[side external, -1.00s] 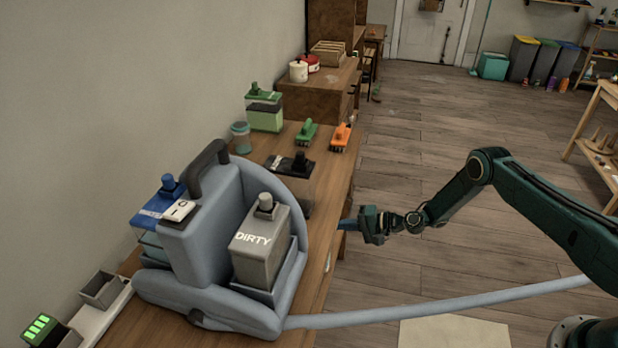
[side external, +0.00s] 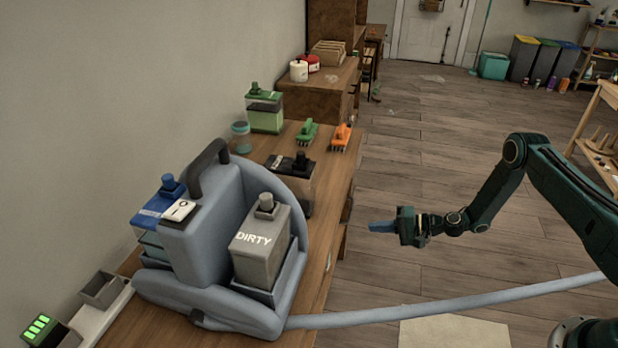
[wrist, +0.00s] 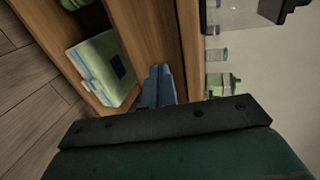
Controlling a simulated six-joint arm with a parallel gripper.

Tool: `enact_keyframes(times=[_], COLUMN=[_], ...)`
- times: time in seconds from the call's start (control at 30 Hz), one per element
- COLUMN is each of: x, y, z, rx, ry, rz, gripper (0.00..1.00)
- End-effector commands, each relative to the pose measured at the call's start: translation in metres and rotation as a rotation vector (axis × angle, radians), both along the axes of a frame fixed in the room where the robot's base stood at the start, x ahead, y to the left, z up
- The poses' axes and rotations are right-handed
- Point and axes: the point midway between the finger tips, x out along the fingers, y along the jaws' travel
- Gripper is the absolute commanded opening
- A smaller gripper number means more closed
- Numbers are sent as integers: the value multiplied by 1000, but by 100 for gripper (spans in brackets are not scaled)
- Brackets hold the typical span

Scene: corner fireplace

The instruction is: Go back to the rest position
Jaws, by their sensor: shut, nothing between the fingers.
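My gripper (side external: 383,227) is at the end of the dark green arm. It hangs in free air to the right of the wooden bench (side external: 322,210), over the floor, with its blue fingers pointing left toward the bench edge. The fingers are together and hold nothing. In the wrist view the shut blue fingers (wrist: 159,86) point at the bench's side, and the dark gripper body fills the bottom of the picture.
A grey-blue machine (side external: 215,215) with a tank marked DIRTY (side external: 260,245) stands on the bench. Its hose (side external: 450,310) runs right across the floor, below my gripper in the picture. Green (side external: 307,133) and orange (side external: 341,137) brushes lie farther back. Open floor surrounds the arm.

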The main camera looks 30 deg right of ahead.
Motion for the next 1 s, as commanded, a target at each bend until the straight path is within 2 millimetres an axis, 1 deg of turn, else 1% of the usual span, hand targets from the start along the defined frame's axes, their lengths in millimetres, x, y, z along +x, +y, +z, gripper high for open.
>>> enact_keyframes(times=[0.03, 0.1, 0.3, 0.47, 0.67, 0.77, 0.87, 1.0], x=[-6, -12, -23, -26, -25, -23, -20, -15], y=[-7, -13, -23, -25, -25, -24, -21, -16], z=[3, 6, 10, 11, 15, 21, 33, 57], rx=[2, 1, 1, 1, -7, -25, -56, -123], ry=[2, 1, 1, 1, -2, -4, -9, -17], rz=[-4, -3, -2, 1, 7, 22, 50, 105], gripper=[0, 0, 0, 0, 0, 0, 0, 0])
